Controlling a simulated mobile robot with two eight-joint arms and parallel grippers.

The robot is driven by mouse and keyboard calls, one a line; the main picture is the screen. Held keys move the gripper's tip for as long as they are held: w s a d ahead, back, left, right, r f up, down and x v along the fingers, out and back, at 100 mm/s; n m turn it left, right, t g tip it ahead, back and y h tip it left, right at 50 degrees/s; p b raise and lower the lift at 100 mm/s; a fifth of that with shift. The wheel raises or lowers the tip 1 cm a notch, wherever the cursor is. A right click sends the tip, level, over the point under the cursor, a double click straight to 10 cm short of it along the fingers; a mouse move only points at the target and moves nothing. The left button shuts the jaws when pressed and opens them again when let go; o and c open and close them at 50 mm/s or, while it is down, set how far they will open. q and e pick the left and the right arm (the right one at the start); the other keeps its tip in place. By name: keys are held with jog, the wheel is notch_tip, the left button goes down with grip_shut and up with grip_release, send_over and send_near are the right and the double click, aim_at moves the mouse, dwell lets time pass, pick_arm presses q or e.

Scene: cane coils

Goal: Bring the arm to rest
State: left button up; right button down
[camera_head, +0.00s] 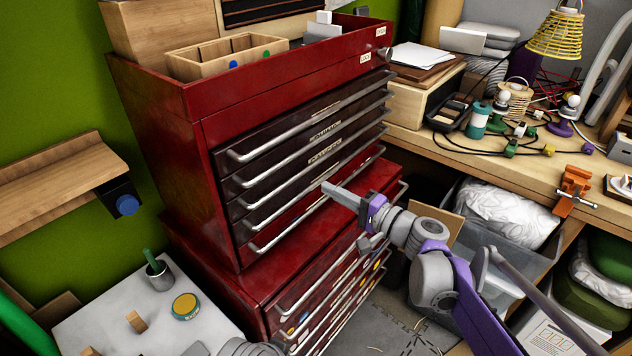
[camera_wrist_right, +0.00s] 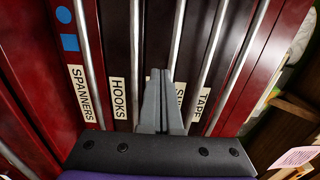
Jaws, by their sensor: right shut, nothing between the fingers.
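My right arm reaches in from the lower right in the head view. Its gripper (camera_head: 328,188) is shut and empty, with the fingertips in front of the red tool cabinet's drawers (camera_head: 330,158). In the right wrist view the two grey fingers (camera_wrist_right: 160,78) lie together, with nothing between them. Behind them are dark red drawer fronts with silver handles and labels reading SPANNERS (camera_wrist_right: 79,93), HOOKS (camera_wrist_right: 118,98) and TAPE (camera_wrist_right: 200,104). One label is partly hidden by the fingers. I cannot tell whether the fingertips touch the cabinet. My left gripper is not in view.
A wooden workbench (camera_head: 425,140) with a yellow lamp (camera_head: 556,35), spools and an orange clamp (camera_head: 574,190) stands at right. A clear bin (camera_head: 520,262) is below it. A pale table (camera_head: 112,318) with a tin (camera_head: 186,306) is at lower left. Some grey floor (camera_head: 395,325) is clear.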

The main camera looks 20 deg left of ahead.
jog(key=s+d+f+n+h+p, duration=0.1)
jog(key=s+d+f+h+p, duration=0.2)
jog(key=s+d, duration=0.6)
jog(key=s+d+f+n+h+p, duration=0.1)
jog(key=s+d+f+h+p, duration=0.2)
jog(key=s+d+h, duration=0.5)
jog(key=s+d+f+n+h+p, duration=0.1)
jog(key=s+d+f+h+p, duration=0.2)
jog(key=d, duration=1.7)
jog(key=s+f+h, duration=0.1)
jog(key=s+h, duration=0.2)
jog(key=s, duration=0.4)
jog(key=shift+p, duration=0.35)
jog(key=shift+a, duration=0.1)
